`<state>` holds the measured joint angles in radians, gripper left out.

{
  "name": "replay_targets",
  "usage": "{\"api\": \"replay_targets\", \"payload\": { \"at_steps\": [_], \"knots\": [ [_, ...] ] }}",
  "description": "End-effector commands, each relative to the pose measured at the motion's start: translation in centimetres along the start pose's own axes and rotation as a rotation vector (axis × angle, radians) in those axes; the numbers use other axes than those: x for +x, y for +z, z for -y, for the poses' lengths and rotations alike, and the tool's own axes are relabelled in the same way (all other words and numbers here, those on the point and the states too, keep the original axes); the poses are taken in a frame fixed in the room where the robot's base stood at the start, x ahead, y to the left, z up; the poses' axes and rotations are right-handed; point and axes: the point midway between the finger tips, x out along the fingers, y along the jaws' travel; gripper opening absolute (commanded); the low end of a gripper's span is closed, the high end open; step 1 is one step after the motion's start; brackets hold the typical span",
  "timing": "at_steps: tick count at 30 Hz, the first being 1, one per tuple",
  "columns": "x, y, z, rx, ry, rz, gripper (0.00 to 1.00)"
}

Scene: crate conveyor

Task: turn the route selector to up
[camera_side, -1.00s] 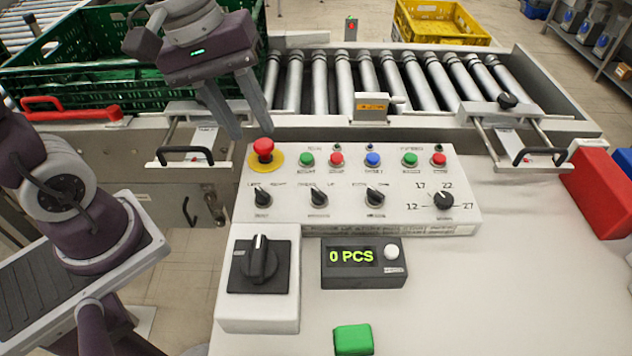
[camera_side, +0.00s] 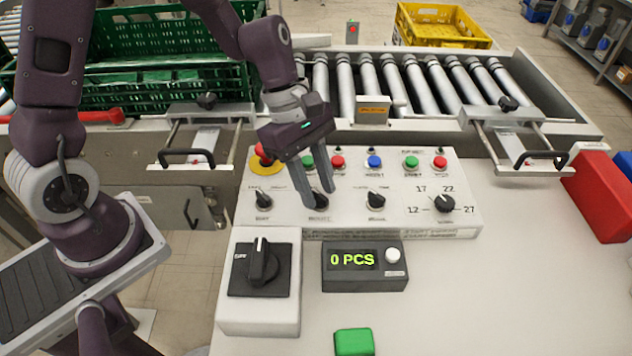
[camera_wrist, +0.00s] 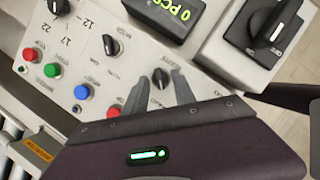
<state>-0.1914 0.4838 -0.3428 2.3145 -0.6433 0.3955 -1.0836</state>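The route selector appears to be the middle black knob (camera_side: 320,198) in the lower row of the white control panel. An "UP" label shows at its upper right in the earlier view; my fingers now cover that spot. My gripper (camera_side: 326,204) points down at this knob, its fingers apart. In the wrist view the knob (camera_wrist: 160,79) shows between and just beyond the fingertips of my open gripper (camera_wrist: 157,84). I cannot tell whether a finger touches it. The knob's pointer seems to lean up-left in the side view, but it is partly hidden.
Similar knobs sit left (camera_side: 264,201) and right (camera_side: 376,199), with a numbered dial (camera_side: 443,203) farther right. Several buttons and a red emergency stop (camera_side: 262,155) lie behind. A large rotary switch (camera_side: 262,264) and a "0 PCS" counter (camera_side: 364,281) stand in front.

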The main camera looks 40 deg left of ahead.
Motion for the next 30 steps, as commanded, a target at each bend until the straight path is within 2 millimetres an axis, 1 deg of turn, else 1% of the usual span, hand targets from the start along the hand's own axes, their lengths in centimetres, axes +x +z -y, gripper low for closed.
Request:
{"api": "replay_targets", "payload": {
  "at_steps": [1,3,5,6,14,20,26,30],
  "knots": [
    [-0.01,0.0,-0.01,0.0,0.0,0.0,0.3],
    [-0.02,0.0,-0.01,0.001,0.0,0.0,0.16],
    [-0.03,0.0,-0.01,0.001,0.0,0.0,0.04],
    [-0.03,0.0,-0.01,0.001,0.0,0.0,0.0],
    [-0.02,0.0,-0.01,0.005,-0.001,0.0,0.0],
    [-0.01,0.0,-0.11,0.053,-0.02,-0.001,0.0],
    [0.02,0.05,-0.23,0.176,-0.072,0.0,0.0],
    [0.05,0.07,-0.36,0.294,-0.121,-0.001,0.0]
  ]
}}
